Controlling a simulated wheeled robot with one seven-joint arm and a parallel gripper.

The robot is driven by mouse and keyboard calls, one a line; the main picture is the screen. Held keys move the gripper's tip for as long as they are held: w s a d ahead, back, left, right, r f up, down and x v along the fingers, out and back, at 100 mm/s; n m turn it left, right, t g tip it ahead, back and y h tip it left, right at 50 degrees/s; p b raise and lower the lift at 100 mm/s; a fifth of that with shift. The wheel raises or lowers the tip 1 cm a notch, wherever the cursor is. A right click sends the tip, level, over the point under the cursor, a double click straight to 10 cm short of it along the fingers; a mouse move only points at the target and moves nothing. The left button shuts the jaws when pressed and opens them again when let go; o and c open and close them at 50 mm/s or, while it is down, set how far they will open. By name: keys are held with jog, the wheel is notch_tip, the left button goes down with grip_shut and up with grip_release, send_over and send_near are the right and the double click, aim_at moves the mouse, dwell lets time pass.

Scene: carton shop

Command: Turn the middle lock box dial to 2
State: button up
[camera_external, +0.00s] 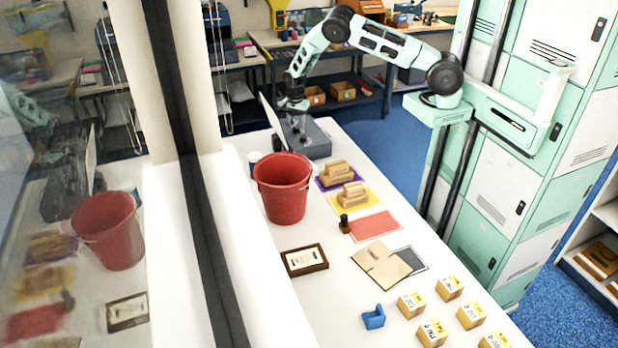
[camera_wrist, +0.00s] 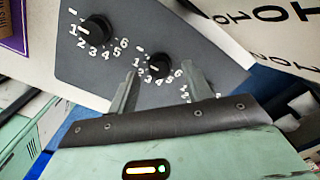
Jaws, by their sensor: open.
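The grey lock box (camera_external: 313,141) stands at the far end of the white table. In the wrist view its dark sloped panel (camera_wrist: 200,45) carries round black dials with white numbers 1 to 6. One dial (camera_wrist: 96,29) is at the upper left, its white mark towards 1. The middle dial (camera_wrist: 158,66) is between the fingers of my gripper (camera_wrist: 161,71); its small white mark is towards the left, exact number unclear. White marks beside the right finger suggest another dial, mostly hidden by my gripper. My gripper is open, also seen over the box (camera_external: 293,103); finger contact is unclear.
A red bucket (camera_external: 283,188) stands close in front of the box. Wooden stamps on purple and yellow mats (camera_external: 373,203), a framed card (camera_external: 304,261) and several small numbered boxes (camera_external: 432,333) lie nearer. A white board (camera_external: 271,122) stands beside the box.

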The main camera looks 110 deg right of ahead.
jog(key=shift+f, duration=0.85)
jog(key=c, duration=1)
jog(key=shift+f+n+b, duration=0.1)
jog(key=shift+n+b, duration=0.3)
jog(key=shift+b, duration=0.45)
jog(key=n+b, duration=0.3)
jog(key=shift+f+n+b, duration=0.1)
jog(key=shift+n+b, duration=0.3)
jog(key=n+b, duration=0.3)
jog(key=shift+n, duration=0.3)
jog(key=shift+r+n+b, duration=0.25)
jog(key=shift+n+b, duration=0.75)
jog(key=shift+n, duration=0.8)
